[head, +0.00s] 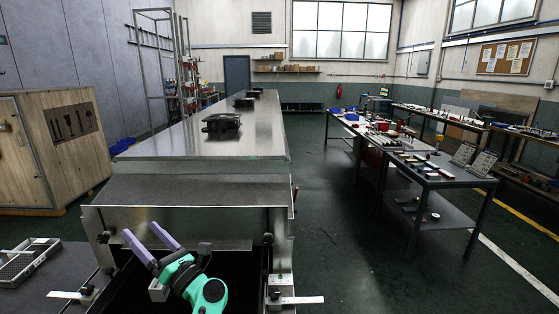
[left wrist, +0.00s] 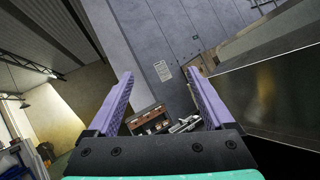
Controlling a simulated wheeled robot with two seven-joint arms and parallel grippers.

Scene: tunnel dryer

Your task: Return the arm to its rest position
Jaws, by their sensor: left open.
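My left gripper (head: 150,241) is in the lower left of the head view, in front of the near end of the metal tunnel dryer (head: 185,142). Its two purple fingers are spread apart with nothing between them. In the left wrist view the gripper (left wrist: 162,92) also shows open and empty, with its fingers pointing away toward a grey panelled wall. The teal and black wrist is just behind the fingers. My right gripper is not in either view.
A grey perforated tray (head: 25,262) lies at the lower left. A wooden crate (head: 60,150) stands at the left. Black housings (head: 221,123) sit on the dryer's top. A workbench (head: 440,172) with tools stands at the right, with clear floor (head: 330,240) between it and the dryer.

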